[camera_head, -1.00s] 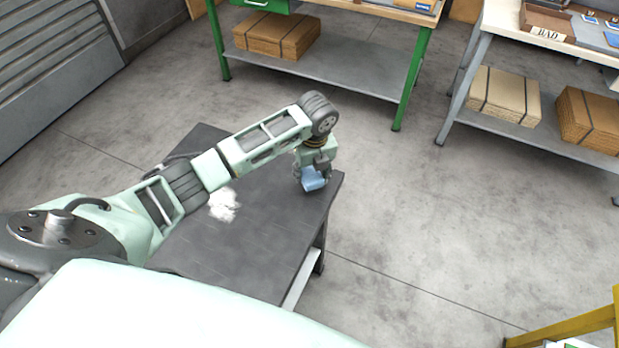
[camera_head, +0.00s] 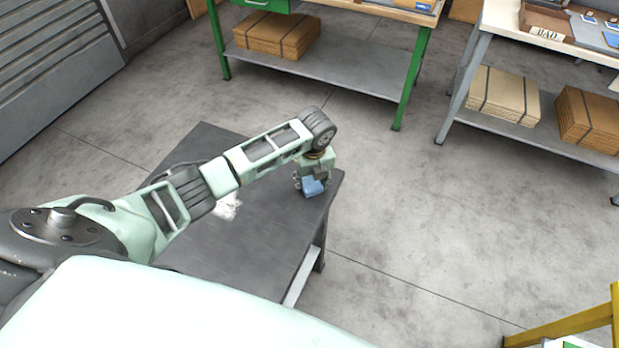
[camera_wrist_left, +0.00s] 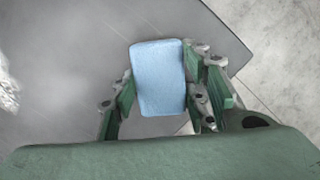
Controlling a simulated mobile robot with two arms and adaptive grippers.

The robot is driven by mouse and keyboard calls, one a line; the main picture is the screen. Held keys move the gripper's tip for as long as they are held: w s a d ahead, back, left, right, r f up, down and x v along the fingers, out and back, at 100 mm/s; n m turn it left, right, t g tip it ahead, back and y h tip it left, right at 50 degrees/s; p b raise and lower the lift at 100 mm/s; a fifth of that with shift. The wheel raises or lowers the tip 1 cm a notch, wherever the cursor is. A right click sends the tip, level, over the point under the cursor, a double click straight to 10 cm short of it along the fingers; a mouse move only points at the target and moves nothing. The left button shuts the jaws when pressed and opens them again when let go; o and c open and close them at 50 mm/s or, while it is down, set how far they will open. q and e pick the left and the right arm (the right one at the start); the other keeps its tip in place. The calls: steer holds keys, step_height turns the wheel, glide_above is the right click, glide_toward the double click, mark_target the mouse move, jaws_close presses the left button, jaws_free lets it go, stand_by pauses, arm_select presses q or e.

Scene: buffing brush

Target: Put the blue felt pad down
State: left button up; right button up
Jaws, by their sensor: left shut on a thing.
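The blue felt pad (camera_head: 313,187) is a small light-blue block held at my left gripper, near the right end of the dark table (camera_head: 250,250). The left gripper (camera_head: 312,180) is shut on the pad and points down over the tabletop. Whether the pad touches the tabletop cannot be told. My right gripper is not in view.
A white patch (camera_head: 228,206) lies on the dark table, partly behind my arm. A green-legged bench (camera_head: 345,75) and a grey-legged bench (camera_head: 540,140) stand beyond, with cardboard stacks below. A yellow frame (camera_head: 565,328) is at the lower right. Floor between is clear.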

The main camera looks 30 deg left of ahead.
mark_target(313, 184)
arm_select(q)
steer(key=o, duration=0.6)
steer(key=shift+s+f, duration=0.25)
steer(key=shift+f, duration=0.1)
steer(key=o, duration=0.4)
steer(key=shift+w+f, duration=0.15)
steer(key=shift+f, duration=0.15)
steer(key=shift+r, duration=0.15)
steer(key=shift+r, duration=0.15)
steer(key=r, duration=0.4)
steer(key=d+r, duration=0.1)
steer(key=r, duration=0.3)
steer(key=s+r, duration=0.1)
steer(key=r, duration=0.4)
steer(key=shift+d, duration=0.2)
steer(key=shift+d+f, duration=0.1)
steer(key=shift+f, duration=0.05)
